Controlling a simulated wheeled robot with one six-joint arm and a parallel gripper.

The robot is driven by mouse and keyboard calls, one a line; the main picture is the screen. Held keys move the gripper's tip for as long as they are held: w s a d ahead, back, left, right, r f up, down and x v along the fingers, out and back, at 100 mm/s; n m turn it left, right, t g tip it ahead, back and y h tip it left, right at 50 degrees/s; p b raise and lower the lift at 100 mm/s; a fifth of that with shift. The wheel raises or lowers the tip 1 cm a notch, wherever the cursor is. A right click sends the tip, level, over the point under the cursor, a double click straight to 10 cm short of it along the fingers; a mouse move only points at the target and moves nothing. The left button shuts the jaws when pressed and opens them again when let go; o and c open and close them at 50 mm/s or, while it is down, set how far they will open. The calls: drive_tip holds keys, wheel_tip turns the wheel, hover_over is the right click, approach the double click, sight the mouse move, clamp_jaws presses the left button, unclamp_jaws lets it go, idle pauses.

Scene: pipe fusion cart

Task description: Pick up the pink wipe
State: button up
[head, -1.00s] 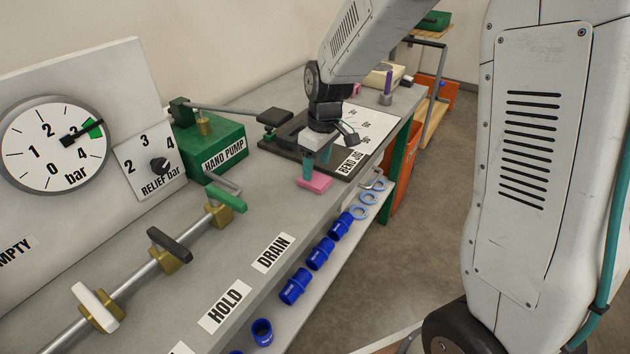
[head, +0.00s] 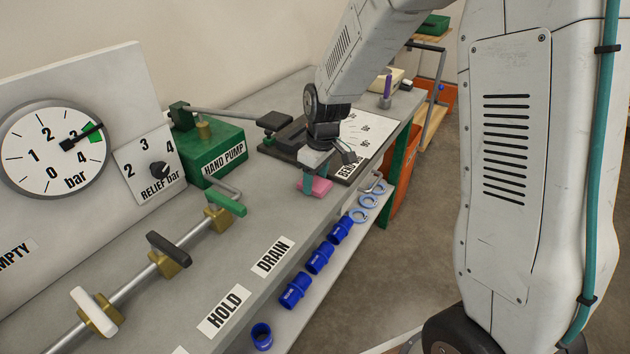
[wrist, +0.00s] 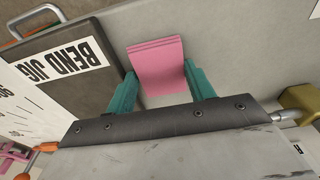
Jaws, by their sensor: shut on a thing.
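The pink wipe (head: 321,187) is at the front edge of the bench top, beside the bend jig (head: 352,165). My gripper (head: 313,184) points down at it, with its teal fingers at the wipe's sides. In the wrist view the pink wipe (wrist: 157,66) sits between the two teal fingertips (wrist: 160,78), and the gripper is shut on it. The head view does not show clearly whether the wipe is clear of the bench top.
The green hand pump (head: 208,150) stands left of my gripper, its lever reaching toward the jig. Valves on a pipe (head: 140,279) run along the bench. Blue fittings (head: 319,255) and rings (head: 368,201) lie on the lower shelf. Bare bench lies near the DRAIN label (head: 272,257).

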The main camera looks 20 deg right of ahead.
sight(314, 183)
drive_tip(key=shift+r, duration=0.5)
drive_tip(key=r, duration=0.2)
drive_tip(key=shift+s+r, duration=0.3)
drive_tip(key=shift+r, duration=0.05)
drive_tip(key=s+a+r, duration=0.1)
drive_tip(key=s, duration=1.4)
drive_tip(key=shift+s+a+r, duration=0.15)
drive_tip(key=shift+s+a, duration=0.05)
drive_tip(key=shift+a, duration=0.05)
drive_tip(key=shift+o, duration=0.3)
